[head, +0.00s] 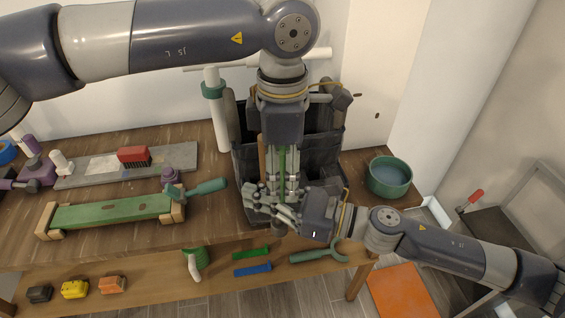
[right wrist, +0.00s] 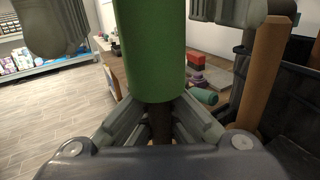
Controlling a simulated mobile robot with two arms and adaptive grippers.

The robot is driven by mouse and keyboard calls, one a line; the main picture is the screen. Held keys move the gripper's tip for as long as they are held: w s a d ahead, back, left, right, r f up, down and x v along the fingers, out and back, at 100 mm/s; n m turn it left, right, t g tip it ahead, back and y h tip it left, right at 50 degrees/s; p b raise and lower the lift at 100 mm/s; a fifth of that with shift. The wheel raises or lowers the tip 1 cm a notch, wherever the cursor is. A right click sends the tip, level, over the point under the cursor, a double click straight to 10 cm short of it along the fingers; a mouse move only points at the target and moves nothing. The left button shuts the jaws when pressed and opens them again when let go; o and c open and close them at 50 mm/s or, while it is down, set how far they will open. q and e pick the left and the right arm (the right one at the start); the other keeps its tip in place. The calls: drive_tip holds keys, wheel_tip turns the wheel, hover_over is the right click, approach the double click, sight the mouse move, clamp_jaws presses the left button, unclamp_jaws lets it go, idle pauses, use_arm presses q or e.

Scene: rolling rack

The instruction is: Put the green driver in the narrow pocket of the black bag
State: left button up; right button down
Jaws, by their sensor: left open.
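The green driver (head: 282,162) stands upright in front of the black bag (head: 327,160). Its thick green handle (right wrist: 152,50) fills the top middle of the right wrist view, with a dark shaft below. My right gripper (head: 272,207) is closed around that shaft, under the handle. My left gripper (head: 284,186) points down from above with its fingers apart, one on each side of the handle. They also show at the top of the right wrist view. Whether they touch the handle is unclear. The grippers hide the bag's front, and I cannot make out the narrow pocket.
A brown wooden handle (head: 262,150) stands beside the driver at the bag. A green bowl (head: 388,188) sits right of the bag. Several small tools and blocks lie on the lower shelf (head: 150,285).

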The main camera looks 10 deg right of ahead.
use_arm(q)
clamp_jaws()
use_arm(e)
drive_tip(key=c, duration=1.9)
unclamp_jaws()
